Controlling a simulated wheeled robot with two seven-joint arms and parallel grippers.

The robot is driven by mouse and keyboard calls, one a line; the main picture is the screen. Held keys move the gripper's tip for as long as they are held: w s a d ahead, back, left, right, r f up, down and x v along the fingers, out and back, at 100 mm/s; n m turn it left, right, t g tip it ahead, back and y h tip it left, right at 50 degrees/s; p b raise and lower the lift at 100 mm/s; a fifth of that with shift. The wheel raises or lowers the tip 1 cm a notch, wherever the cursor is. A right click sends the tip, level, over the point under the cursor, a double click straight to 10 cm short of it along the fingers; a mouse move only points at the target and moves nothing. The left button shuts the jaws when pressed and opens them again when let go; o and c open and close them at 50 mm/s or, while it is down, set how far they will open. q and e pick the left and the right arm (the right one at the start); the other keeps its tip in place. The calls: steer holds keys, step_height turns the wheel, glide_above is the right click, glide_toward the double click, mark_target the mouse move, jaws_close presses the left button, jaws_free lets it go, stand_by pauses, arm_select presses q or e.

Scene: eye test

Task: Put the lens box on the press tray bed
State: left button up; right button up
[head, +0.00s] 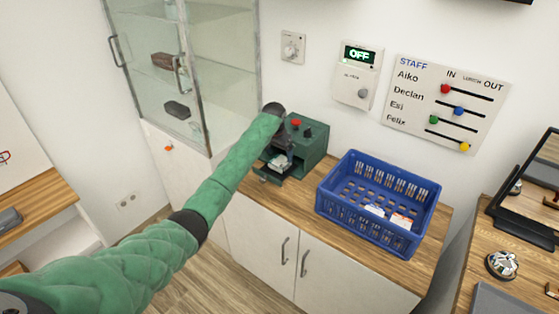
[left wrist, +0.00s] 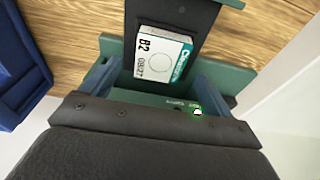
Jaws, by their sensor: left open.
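The lens box (left wrist: 162,53), white with a teal stripe and the print B2, lies on the dark bed of the press tray (left wrist: 203,17) in the left wrist view. In the head view the box (head: 279,161) shows small and partly hidden under my gripper. The green press (head: 312,143) stands on the wooden counter, its tray drawn out at the front. My left gripper (head: 281,156) is over the tray. In the left wrist view its two fingers (left wrist: 158,75) are apart, one on each side near the box, with gaps visible. My right gripper is not in view.
A blue crate (head: 335,207) with a few small boxes (head: 402,221) stands right of the press. A glass cabinet (head: 225,60) is at the left. The wall has an OFF panel (head: 358,75) and a staff board (head: 447,103). A desk (head: 475,280) is at the right.

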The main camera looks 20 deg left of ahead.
mark_target(277, 164)
arm_select(q)
step_height(277, 164, up, 8)
steer(key=s+b, duration=0.1)
steer(key=shift+a+b, duration=0.25)
steer(key=shift+b, duration=0.15)
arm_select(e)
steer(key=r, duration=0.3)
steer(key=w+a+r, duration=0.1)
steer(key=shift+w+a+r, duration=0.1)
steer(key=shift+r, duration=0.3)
arm_select(q)
steer(key=shift+s, duration=0.1)
